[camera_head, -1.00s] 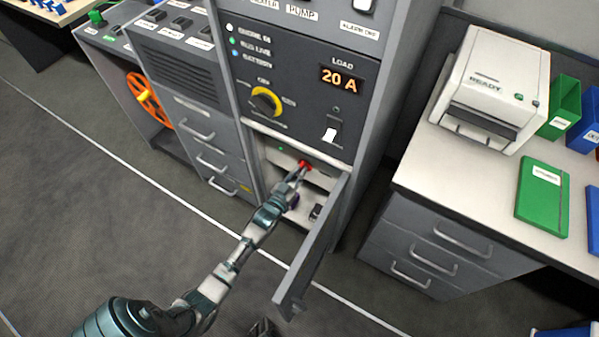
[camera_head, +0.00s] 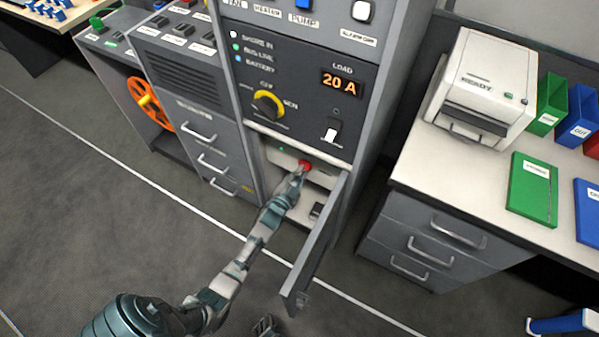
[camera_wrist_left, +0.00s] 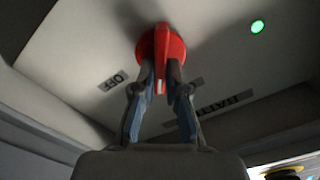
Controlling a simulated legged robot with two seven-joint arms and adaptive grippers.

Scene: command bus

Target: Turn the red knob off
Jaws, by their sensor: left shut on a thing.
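The red knob (camera_head: 305,165) is on a light panel inside the open lower compartment of the grey cabinet. In the left wrist view the red knob (camera_wrist_left: 161,45) is round with a raised grip bar that carries a white mark. The mark points down, between the "OFF" label (camera_wrist_left: 112,81) and another label at the lower right. My left gripper (camera_head: 300,173) reaches into the compartment; in the left wrist view its two fingers (camera_wrist_left: 160,80) are shut on either side of the knob's grip bar. A small part of my right gripper may show at the bottom, but unclearly.
The compartment's open door (camera_head: 318,245) stands out just right of my left arm. A green light (camera_wrist_left: 257,27) glows on the panel. A yellow-ringed selector (camera_head: 268,104) and a "20 A" display (camera_head: 341,82) are above. A desk with a printer (camera_head: 485,85) is at the right.

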